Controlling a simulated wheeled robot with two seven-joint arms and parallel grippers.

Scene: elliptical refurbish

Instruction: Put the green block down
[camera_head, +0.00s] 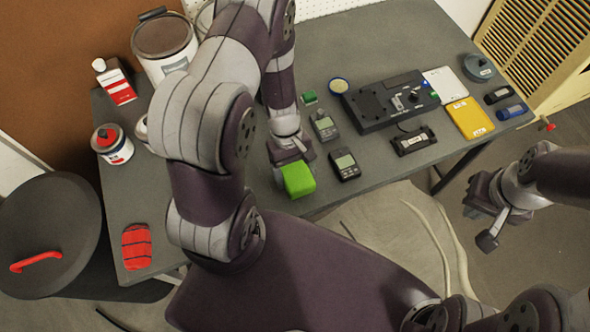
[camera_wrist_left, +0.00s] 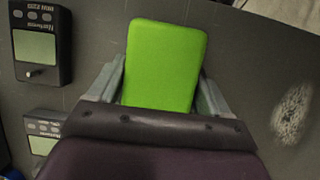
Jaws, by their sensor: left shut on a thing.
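The bright green block (camera_head: 298,179) is at the front edge area of the grey table, below my left gripper (camera_head: 288,165). In the left wrist view the green block (camera_wrist_left: 164,65) sits between the two grey fingers of my left gripper (camera_wrist_left: 160,95), which is shut on it. The block's near end is hidden by the gripper body. I cannot tell whether its underside touches the table. My right gripper (camera_head: 487,225) hangs off to the right, clear of the table, with no object visible in it; its finger gap is unclear.
Two handheld meters (camera_head: 345,165) (camera_head: 324,126) lie just right of the block on the table (camera_head: 215,215). A black device (camera_head: 388,100) and yellow case (camera_head: 469,117) are farther right. A red cloth-like item (camera_head: 136,247) lies front left. Bare tabletop shows left of the block.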

